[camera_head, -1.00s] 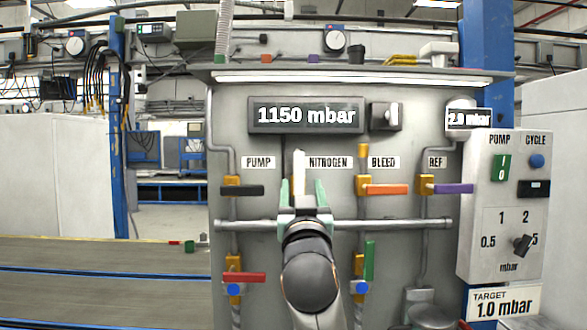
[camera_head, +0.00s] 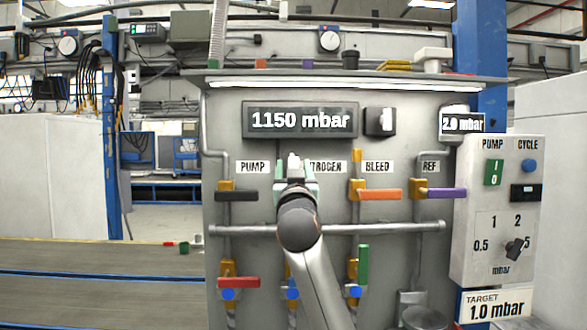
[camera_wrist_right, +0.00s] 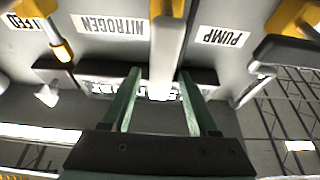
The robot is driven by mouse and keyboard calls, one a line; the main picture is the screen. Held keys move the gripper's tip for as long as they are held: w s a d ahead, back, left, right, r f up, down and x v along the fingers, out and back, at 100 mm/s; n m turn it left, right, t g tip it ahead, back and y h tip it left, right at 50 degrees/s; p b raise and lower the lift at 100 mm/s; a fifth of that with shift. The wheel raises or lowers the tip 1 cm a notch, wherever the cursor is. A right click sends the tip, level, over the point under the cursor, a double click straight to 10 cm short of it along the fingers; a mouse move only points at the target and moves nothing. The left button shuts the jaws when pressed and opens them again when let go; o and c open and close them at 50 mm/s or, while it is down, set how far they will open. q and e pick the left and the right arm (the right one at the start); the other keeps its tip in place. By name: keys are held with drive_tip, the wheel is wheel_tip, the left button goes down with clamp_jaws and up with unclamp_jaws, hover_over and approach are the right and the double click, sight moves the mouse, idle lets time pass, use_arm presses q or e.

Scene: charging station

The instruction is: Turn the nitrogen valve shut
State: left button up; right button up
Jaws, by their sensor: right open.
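The nitrogen valve's white lever (camera_head: 294,161) points upright beside the NITROGEN label (camera_head: 328,167); most of it is hidden behind my right gripper. In the right wrist view, which is upside down, the lever (camera_wrist_right: 167,55) reaches in between the fingertips. My right gripper (camera_head: 295,170) is open, its green fingers (camera_wrist_right: 158,95) on either side of the lever with gaps showing. It is not clamped on the lever. The valve body is hidden behind my gripper and arm. My left gripper is not in view.
The black pump lever (camera_head: 237,195) lies just left and the orange bleed lever (camera_head: 380,194) just right. A horizontal rail (camera_head: 385,227) crosses the panel at my right wrist's height. The pressure display (camera_head: 303,120) reads 1150 mbar. A red lever (camera_head: 238,282) sits below.

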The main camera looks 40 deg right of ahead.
clamp_jaws()
idle(0.4)
idle(0.9)
